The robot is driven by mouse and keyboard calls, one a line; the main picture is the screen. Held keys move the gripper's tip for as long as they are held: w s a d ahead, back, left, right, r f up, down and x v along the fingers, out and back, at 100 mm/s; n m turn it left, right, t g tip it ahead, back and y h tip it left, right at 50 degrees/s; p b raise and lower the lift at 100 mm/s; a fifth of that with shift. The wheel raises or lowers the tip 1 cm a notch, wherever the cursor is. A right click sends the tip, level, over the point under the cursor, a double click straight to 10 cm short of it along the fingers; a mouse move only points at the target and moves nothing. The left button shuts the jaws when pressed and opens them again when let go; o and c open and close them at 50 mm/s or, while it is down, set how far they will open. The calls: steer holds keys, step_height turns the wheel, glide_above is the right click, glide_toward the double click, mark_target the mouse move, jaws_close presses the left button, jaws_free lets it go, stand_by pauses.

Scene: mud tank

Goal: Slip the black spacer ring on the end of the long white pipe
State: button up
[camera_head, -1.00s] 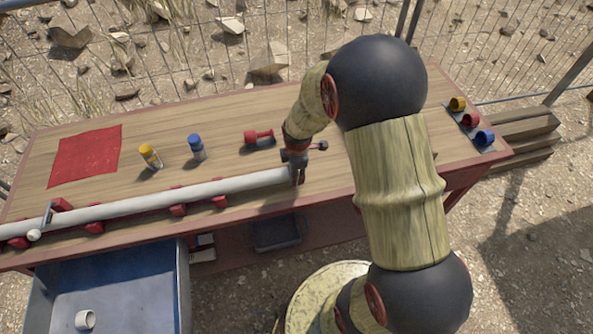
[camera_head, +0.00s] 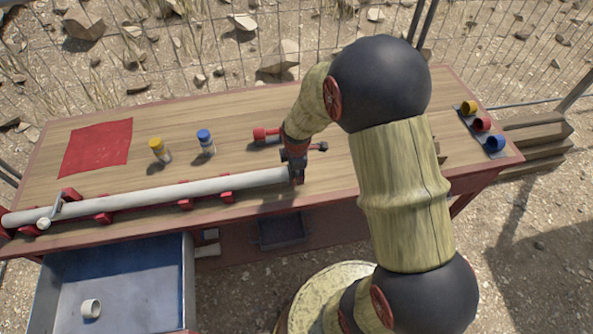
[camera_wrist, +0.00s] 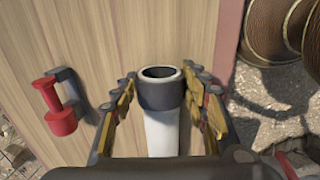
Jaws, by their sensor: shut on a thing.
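The long white pipe (camera_head: 180,194) lies along the front of the bench in red supports. My gripper (camera_head: 297,176) is at its right end, pointing down. In the wrist view, my gripper (camera_wrist: 160,88) has a finger on each side of the black spacer ring (camera_wrist: 161,95) and is shut on it. The ring looks to be around the end of the white pipe (camera_wrist: 161,133), with its round opening showing. I cannot tell how far the ring is on. In the head view the ring is hidden by my gripper.
A red cloth (camera_head: 97,146) lies back left. Coloured cups (camera_head: 482,124) sit at the right end. An open blue drawer (camera_head: 140,285) holds a white ring (camera_head: 91,308).

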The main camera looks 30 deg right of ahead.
mark_target(280, 171)
steer(key=shift+w+a, duration=0.1)
steer(key=shift+a, duration=0.15)
steer(key=shift+w+a, duration=0.1)
steer(key=shift+a, duration=0.2)
steer(key=shift+a, duration=0.35)
steer(key=shift+w+a, duration=0.15)
steer(key=shift+a, duration=0.15)
steer(key=shift+w+a, duration=0.1)
steer(key=shift+a, duration=0.25)
steer(key=shift+w+a, duration=0.1)
steer(key=shift+a, duration=0.2)
steer(key=shift+w+a, duration=0.15)
steer(key=shift+a, duration=0.3)
steer(key=o, duration=1)
steer(key=shift+r, duration=0.15)
